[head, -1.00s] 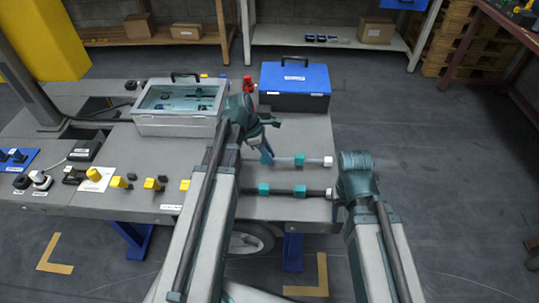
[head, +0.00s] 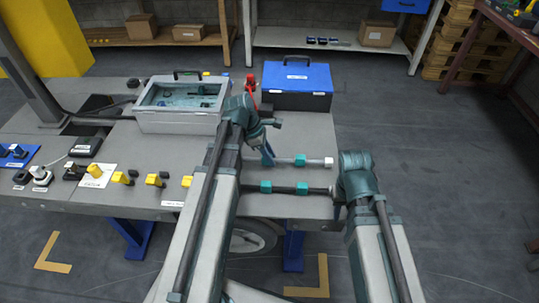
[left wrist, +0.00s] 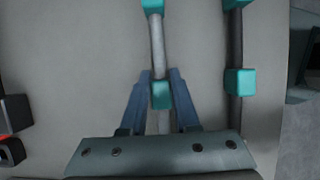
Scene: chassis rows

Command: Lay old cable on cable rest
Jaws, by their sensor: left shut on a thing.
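A light grey cable (head: 315,162) with teal blocks and a white end lies across the right part of the bench. It also shows in the left wrist view (left wrist: 157,38). A dark cable (head: 285,188) with teal blocks lies roughly parallel, nearer the front edge. It shows at the right of the left wrist view (left wrist: 237,45). My left gripper (head: 267,154) is shut on the light grey cable, its fingers (left wrist: 161,88) either side of a teal block. My right gripper (head: 337,190) is by the dark cable's right end, its jaws mostly hidden. I cannot pick out the cable rest.
A clear-lidded case (head: 180,122) and a blue toolbox (head: 296,86) stand at the back of the bench (head: 310,130). A red item (head: 251,84) stands between them. Yellow connectors (head: 154,180) line the front left. The bench ends just right of the cables.

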